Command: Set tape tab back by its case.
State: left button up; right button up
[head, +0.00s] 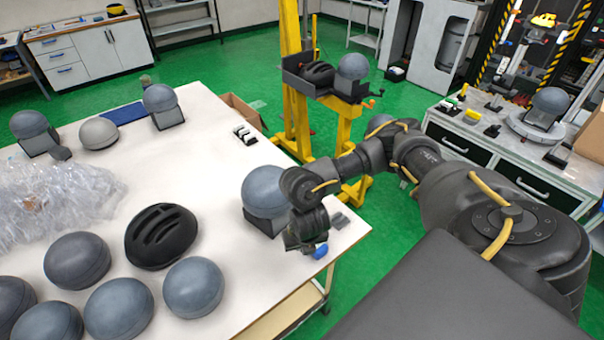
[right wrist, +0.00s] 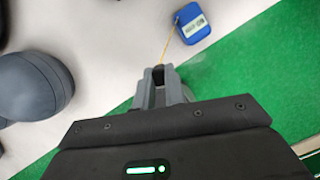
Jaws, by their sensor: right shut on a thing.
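The blue tape case (right wrist: 192,22) with a pale label lies on the white table near its edge in the right wrist view. It also shows in the head view (head: 320,251), beside my right gripper. A thin yellow tape (right wrist: 168,45) runs out of the case to my right gripper (right wrist: 159,76). That gripper is shut on the tape tab, which is mostly hidden between the fingers. The tab is a short way from the case. My left gripper is not in view.
A grey ball on a dark block (head: 267,192) stands close to my right gripper. Several grey balls, a black helmet (head: 161,236) and clear plastic wrap (head: 60,195) take up the table's left side. Green floor (right wrist: 255,70) lies past the table edge.

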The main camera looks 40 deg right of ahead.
jog(key=w+d+f+b, duration=0.2)
jog(key=w, duration=0.1)
jog(key=w+d+f+b, duration=0.5)
jog(key=w+f, duration=0.1)
jog(key=shift+d+f+b, duration=0.25)
jog(key=shift+d+b, duration=0.1)
jog(key=shift+w+d+f, duration=0.1)
jog(key=shift+w+d, duration=0.1)
jog(key=shift+w, duration=0.1)
jog(key=shift+w+d+f, duration=0.15)
jog(key=shift+f, duration=0.15)
jog(key=shift+s+x, duration=0.15)
jog(key=shift+x, duration=0.75)
jog(key=shift+s+x, duration=0.1)
jog(key=shift+x, duration=0.8)
